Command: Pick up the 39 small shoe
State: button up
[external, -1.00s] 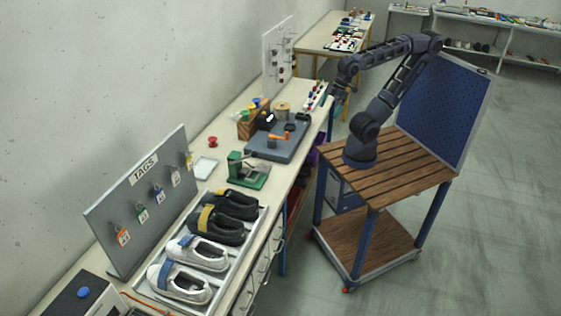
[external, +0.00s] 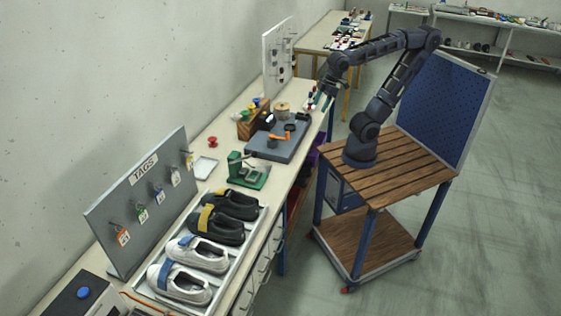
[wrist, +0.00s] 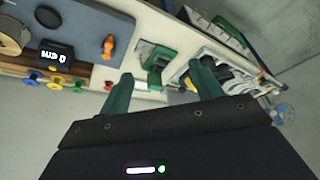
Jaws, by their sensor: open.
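Shoes lie side by side in a grey tray (external: 246,262) on the bench in the external view. Two are dark, one farther back (external: 238,203) and one with a yellow strap (external: 217,228). Two are white with blue straps, one behind (external: 200,256) and one in front (external: 182,287). No size is legible on any shoe, so I cannot tell which is the 39. My gripper (external: 320,103) is open and empty above the far part of the bench, well away from the tray. Its green fingers (wrist: 162,88) stand apart in the wrist view, the right one partly hiding the shoes.
A tag board (external: 150,200) stands behind the tray. A green device (external: 248,172) and a grey-blue plate with an orange handle (external: 279,137) lie between gripper and tray. A black block with a blue button (external: 83,293) is at the near end.

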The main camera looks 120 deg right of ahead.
jog(key=w+d+r+m+g, duration=0.1)
jog(key=w+d+r+m, duration=0.2)
jog(key=w+d, duration=1.05)
jog(key=w+d+f+m+g, duration=0.1)
jog(key=w+d+f, duration=0.1)
jog(key=w+d, duration=0.5)
jog(key=w+d+f+m, duration=0.1)
jog(key=w+d+f, duration=0.25)
jog(key=d, duration=0.65)
jog(key=m+g, duration=0.2)
jog(key=m, duration=0.3)
send_near(237, 113)
jog(key=shift+w+d+f, duration=0.1)
jog(key=shift+d+f, duration=0.25)
jog(key=shift+d, duration=0.1)
notch_tip(237, 113, down, 5)
jog(key=shift+r, duration=0.1)
jog(key=shift+a+f, duration=0.15)
jog(key=shift+f, duration=1.15)
jog(key=shift+a+f, duration=0.15)
jog(key=shift+f, duration=1.15)
